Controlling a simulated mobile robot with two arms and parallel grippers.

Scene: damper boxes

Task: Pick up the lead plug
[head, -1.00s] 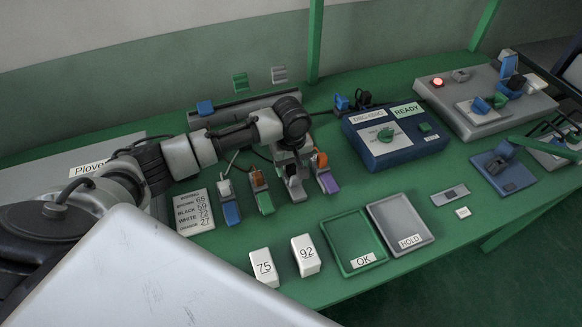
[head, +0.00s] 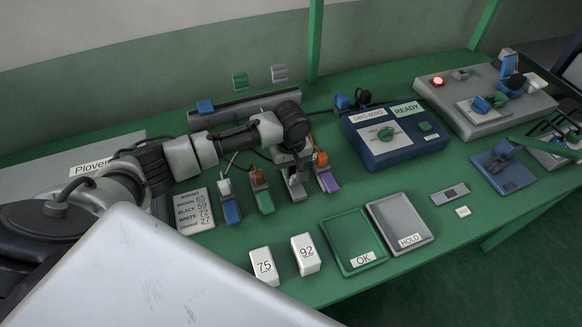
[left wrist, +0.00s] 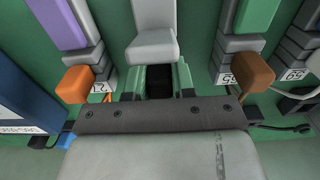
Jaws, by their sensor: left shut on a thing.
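My left gripper (left wrist: 160,84) is low over the row of small coloured units, at the grey one (left wrist: 153,45). In the left wrist view its two greenish fingers are closed on a dark piece (left wrist: 160,83), which I take to be the lead plug. Most of the plug is hidden by the gripper. In the head view my left gripper (head: 291,160) is behind the grey unit (head: 296,186), and the plug cannot be made out. My right gripper is not in view.
A blue unit (head: 230,207) stands further left. A blue READY box (head: 390,150) is to the right. Green (head: 343,226) and grey (head: 402,209) trays lie in front.

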